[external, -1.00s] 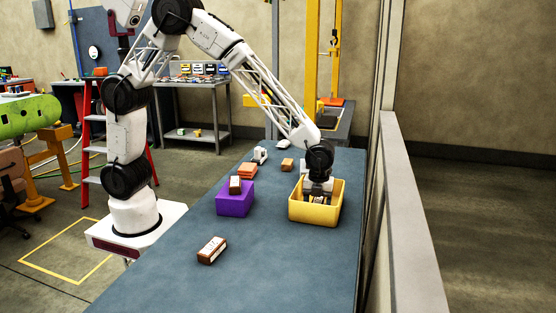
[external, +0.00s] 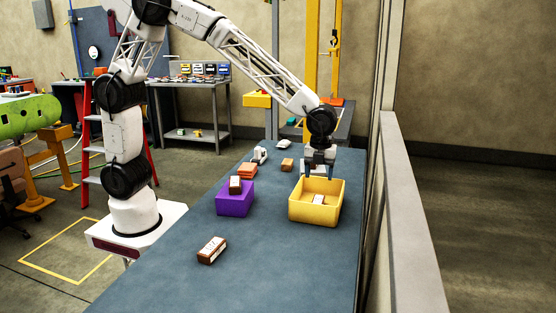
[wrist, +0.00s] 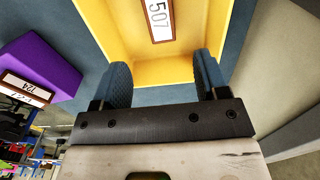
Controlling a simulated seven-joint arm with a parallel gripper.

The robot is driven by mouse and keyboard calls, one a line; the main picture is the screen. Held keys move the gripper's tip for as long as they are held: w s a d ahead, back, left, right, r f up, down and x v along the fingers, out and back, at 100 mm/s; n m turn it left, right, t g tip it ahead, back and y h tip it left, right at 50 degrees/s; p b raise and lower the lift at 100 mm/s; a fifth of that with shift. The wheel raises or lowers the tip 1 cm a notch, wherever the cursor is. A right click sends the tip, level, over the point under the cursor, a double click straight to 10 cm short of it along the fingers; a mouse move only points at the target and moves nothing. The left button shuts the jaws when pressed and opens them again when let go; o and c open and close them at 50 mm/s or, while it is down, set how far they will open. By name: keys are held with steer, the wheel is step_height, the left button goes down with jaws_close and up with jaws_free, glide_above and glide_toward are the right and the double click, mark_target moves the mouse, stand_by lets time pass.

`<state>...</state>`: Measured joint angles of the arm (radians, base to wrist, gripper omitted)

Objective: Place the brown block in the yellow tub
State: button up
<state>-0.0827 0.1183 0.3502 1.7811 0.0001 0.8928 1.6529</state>
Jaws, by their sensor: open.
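The yellow tub (external: 316,213) stands on the blue-grey table at the right. A brown block with a white labelled top (external: 318,199) lies inside it; the wrist view shows this block (wrist: 159,20) on the tub floor, its label reading 507. My gripper (external: 318,174) is above the tub's far side, open and empty. In the wrist view its two fingers (wrist: 161,82) are spread apart, with the block beyond them and apart from them. Another brown block with a white top (external: 212,249) lies on the table at the front left.
A purple box (external: 235,203) stands left of the tub with a brown, white-topped block (external: 235,184) on it. An orange-brown block (external: 247,170), a white item (external: 260,155) and a small brown block (external: 287,164) lie farther back.

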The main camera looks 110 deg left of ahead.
steer(key=shift+r, duration=0.45)
stand_by(0.5)
steer(key=s+d+r+n+t, duration=0.15)
steer(key=s+r+n, duration=0.35)
steer(key=s, duration=0.5)
steer(key=s+d+r+n, duration=0.3)
steer(key=s+r, duration=0.4)
steer(key=s, duration=0.3)
steer(key=s+d+n+t, duration=0.1)
steer(key=s+n, duration=0.8)
steer(key=s, duration=1.6)
steer(key=shift+s+d+n, duration=0.25)
steer(key=shift+d+n, duration=0.15)
steer(key=shift+d, duration=0.15)
